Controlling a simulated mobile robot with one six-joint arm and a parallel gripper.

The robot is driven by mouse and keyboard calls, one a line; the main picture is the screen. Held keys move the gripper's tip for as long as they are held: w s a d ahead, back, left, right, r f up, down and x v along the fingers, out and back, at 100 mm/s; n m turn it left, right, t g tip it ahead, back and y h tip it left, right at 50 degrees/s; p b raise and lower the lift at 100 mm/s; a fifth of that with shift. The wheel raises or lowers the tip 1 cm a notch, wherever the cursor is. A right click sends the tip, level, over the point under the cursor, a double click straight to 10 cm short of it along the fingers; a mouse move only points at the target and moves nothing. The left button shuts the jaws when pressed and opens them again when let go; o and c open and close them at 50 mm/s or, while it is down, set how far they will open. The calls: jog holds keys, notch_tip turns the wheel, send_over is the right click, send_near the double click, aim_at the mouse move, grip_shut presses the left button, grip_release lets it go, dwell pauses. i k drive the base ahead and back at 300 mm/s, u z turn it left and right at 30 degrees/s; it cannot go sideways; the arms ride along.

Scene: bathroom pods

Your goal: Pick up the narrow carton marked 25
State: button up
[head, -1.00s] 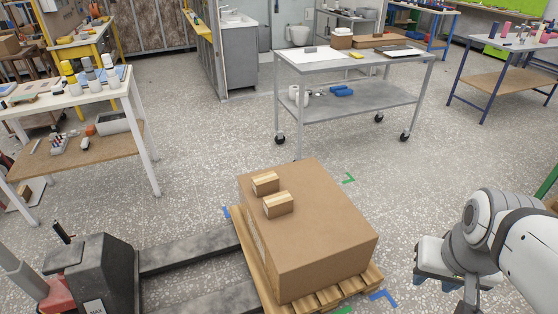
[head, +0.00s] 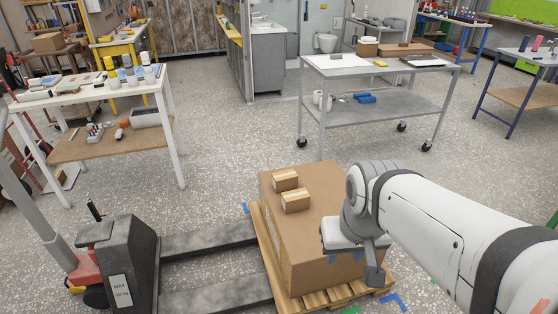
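Two small light-brown striped cartons lie on top of a large brown cardboard box (head: 300,235). The rear carton (head: 286,180) is left of and behind the front carton (head: 295,202). I cannot read a 25 on either one. My gripper (head: 346,257) is in front of the box's right part in the picture, to the right of and nearer than the small cartons, and touches neither. Its two blue fingertips show apart with nothing seen between them. My arm hides the box's right side.
The box stands on a wooden pallet (head: 315,299) beside a pallet truck (head: 117,262). A white table (head: 82,98) stands at left and a grey wheeled cart (head: 380,110) behind the box. Speckled floor between them is clear.

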aim_at(292, 201)
jog(key=z, duration=0.05)
jog(key=i, duration=1)
jog(key=u, duration=0.05)
